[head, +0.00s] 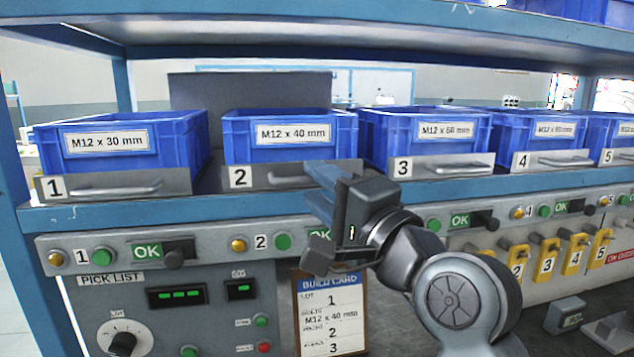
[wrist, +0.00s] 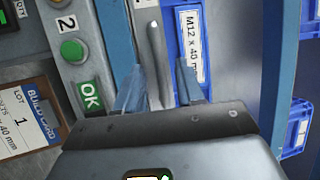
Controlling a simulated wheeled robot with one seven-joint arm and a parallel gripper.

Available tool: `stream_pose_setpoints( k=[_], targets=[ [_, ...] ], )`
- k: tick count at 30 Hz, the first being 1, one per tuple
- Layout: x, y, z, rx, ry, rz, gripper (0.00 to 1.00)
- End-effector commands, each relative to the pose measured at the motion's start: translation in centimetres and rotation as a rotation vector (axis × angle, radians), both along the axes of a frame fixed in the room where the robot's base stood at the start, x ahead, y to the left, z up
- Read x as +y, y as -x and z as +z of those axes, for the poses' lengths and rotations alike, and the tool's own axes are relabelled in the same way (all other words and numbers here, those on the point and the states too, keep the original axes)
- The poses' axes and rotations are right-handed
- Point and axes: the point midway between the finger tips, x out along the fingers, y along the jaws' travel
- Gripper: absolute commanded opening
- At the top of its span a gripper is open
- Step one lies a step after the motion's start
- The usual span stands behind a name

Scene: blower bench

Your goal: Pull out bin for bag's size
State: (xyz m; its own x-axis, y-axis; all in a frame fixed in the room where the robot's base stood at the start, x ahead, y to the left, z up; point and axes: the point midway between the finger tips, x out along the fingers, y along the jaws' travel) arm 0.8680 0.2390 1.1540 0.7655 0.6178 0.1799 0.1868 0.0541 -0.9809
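The build card (head: 331,312) reads M12 x 40 mm; part of it shows in the wrist view (wrist: 28,115). The blue bin labelled M12 x 40 mm (head: 290,150) sits at position 2 on the shelf, behind a grey front plate with a bar handle (head: 288,179). My gripper (head: 322,175) is at the right end of that plate. In the wrist view my gripper (wrist: 158,84) is open, with its two fingers apart on either side of the handle bar (wrist: 154,60). I cannot tell whether either finger touches it. No bag is in view.
Bin 1, M12 x 30 mm (head: 120,155), stands left; bin 3 (head: 425,140) and bin 4 (head: 537,137) stand right. Below are a panel with green buttons (head: 283,242) and OK lamps, and yellow tags (head: 545,258). A blue shelf (head: 350,30) runs overhead.

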Motion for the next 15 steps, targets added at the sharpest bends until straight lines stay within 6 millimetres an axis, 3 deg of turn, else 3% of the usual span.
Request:
stream_pose_setpoints(
  k=[12, 15],
  targets=[
    [0.73, -0.9, 0.18, -0.001, 0.001, 0.0, 0.38],
    [0.73, -0.89, 0.18, -0.001, 0.001, 0.0, 0.3]
  ],
)
